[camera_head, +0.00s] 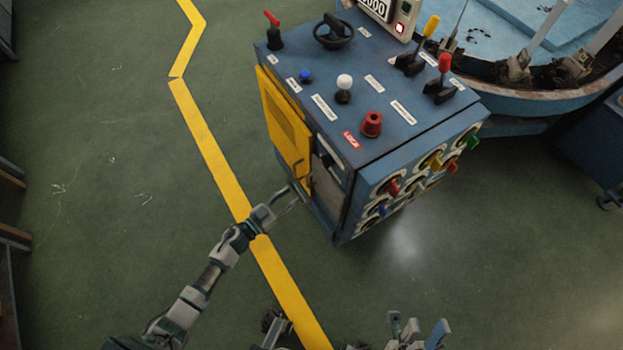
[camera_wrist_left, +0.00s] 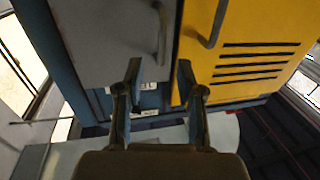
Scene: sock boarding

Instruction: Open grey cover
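The grey cover (camera_wrist_left: 105,40) is a flat panel with a bar handle (camera_wrist_left: 161,35) in the left wrist view. It looks closed. In the head view, the grey cover (camera_head: 326,188) is on the side of the blue cabinet (camera_head: 360,195), partly hidden by my left arm. My left gripper (camera_wrist_left: 159,70) is open. Its fingers are spread, with nothing between them, and the grey handle appears just beyond the gap; contact cannot be told. In the head view, my left gripper (camera_head: 297,192) is close to the cabinet side. My right gripper (camera_head: 417,330) is at the bottom edge, fingers apart and empty.
A yellow slatted door (camera_head: 285,120) with its own handle (camera_wrist_left: 212,28) sits beside the grey cover. The cabinet top carries levers, a black wheel (camera_head: 334,32) and a red knob (camera_head: 371,123). Coloured knobs cover the right face. Green floor (camera_head: 110,180) is clear at left.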

